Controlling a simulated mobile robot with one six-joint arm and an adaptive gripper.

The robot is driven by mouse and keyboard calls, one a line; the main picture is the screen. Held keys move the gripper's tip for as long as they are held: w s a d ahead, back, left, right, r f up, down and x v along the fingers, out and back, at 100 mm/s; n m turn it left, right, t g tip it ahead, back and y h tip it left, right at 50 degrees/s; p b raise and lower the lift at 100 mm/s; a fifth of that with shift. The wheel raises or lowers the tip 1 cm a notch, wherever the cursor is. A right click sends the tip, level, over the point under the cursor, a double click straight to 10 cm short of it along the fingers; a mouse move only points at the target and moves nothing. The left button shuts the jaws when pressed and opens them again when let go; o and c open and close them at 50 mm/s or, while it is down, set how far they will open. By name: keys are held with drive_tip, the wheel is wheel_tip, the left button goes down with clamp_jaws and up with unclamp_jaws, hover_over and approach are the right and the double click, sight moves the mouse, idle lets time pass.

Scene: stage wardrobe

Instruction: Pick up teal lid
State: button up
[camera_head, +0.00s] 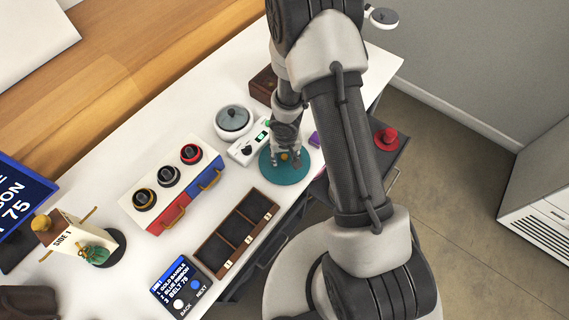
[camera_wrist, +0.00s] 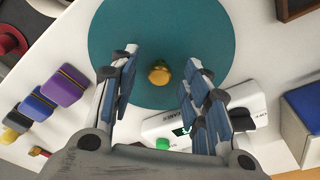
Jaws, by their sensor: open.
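The teal lid (camera_head: 270,169) is a flat round disc with a small gold knob on top, lying on the white table near its right front edge. My gripper (camera_head: 285,160) is directly over the lid, pointing down. In the wrist view my gripper (camera_wrist: 160,62) is open, with one finger on each side of the knob and a gap to both. Whether the fingertips touch the lid is not clear. My fingers partly cover the lid in the head view.
A white device with a green display (camera_head: 249,149) sits close behind the lid. A purple block (camera_wrist: 64,84) is beside it. A three-compartment wooden tray (camera_head: 211,257), a box with three dials (camera_head: 168,184) and a white round pot (camera_head: 233,121) stand nearby.

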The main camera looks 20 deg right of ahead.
drive_tip(key=shift+c, duration=0.4)
clamp_jaws()
